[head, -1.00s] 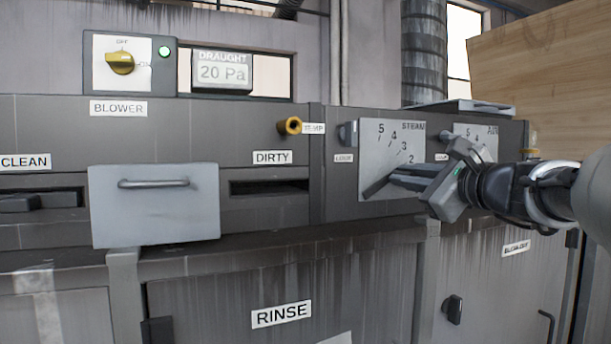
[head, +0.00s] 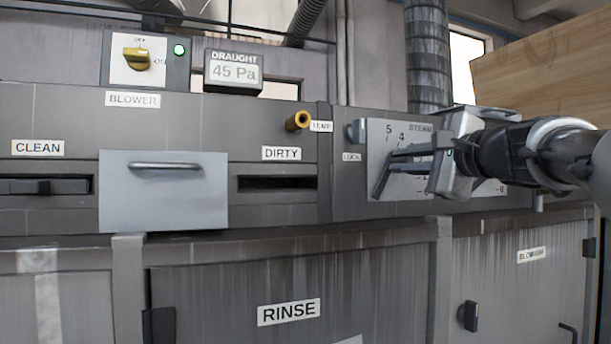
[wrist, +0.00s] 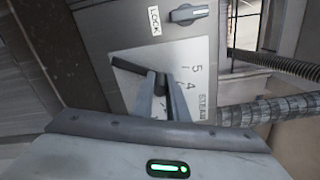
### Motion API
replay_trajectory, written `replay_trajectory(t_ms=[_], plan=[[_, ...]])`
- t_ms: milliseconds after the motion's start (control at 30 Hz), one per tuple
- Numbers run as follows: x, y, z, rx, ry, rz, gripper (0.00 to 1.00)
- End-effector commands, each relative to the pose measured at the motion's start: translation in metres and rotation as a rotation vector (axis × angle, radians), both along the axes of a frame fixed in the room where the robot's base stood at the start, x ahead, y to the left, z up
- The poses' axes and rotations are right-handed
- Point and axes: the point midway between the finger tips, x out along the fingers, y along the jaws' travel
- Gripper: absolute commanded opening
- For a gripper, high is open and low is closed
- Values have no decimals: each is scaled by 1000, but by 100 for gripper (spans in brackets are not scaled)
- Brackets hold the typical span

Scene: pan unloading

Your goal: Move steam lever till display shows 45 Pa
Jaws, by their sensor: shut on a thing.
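The draught display (head: 233,72) reads 45 Pa in the head view. The steam plate (head: 400,135), a pale panel with a numbered scale, is on the right of the machine front. My gripper (head: 395,163) reaches in from the right and is shut on the steam lever (head: 380,182), whose lower left part shows beside the plate's left edge. In the wrist view my gripper's fingers (wrist: 160,98) extend onto the steam plate (wrist: 185,55), near the 4.
A lock knob (head: 355,131) sits just left of the steam plate and shows in the wrist view (wrist: 188,14). A brass temp fitting (head: 298,121) sticks out further left. The blower switch (head: 137,57) has a lit green lamp (head: 179,50). A wooden board (head: 545,65) stands behind my arm.

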Motion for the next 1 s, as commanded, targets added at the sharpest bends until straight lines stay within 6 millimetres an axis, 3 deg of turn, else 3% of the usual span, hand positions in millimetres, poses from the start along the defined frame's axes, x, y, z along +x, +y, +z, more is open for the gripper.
replay_trajectory(t_ms=[633,667,767,1000], plan=[[-1,5,3,-58,-20,2,0],[-1,5,3,-57,-20,2,17],[-1,4,3,-57,-20,2,32],[-1,4,3,-57,-19,1,32]])
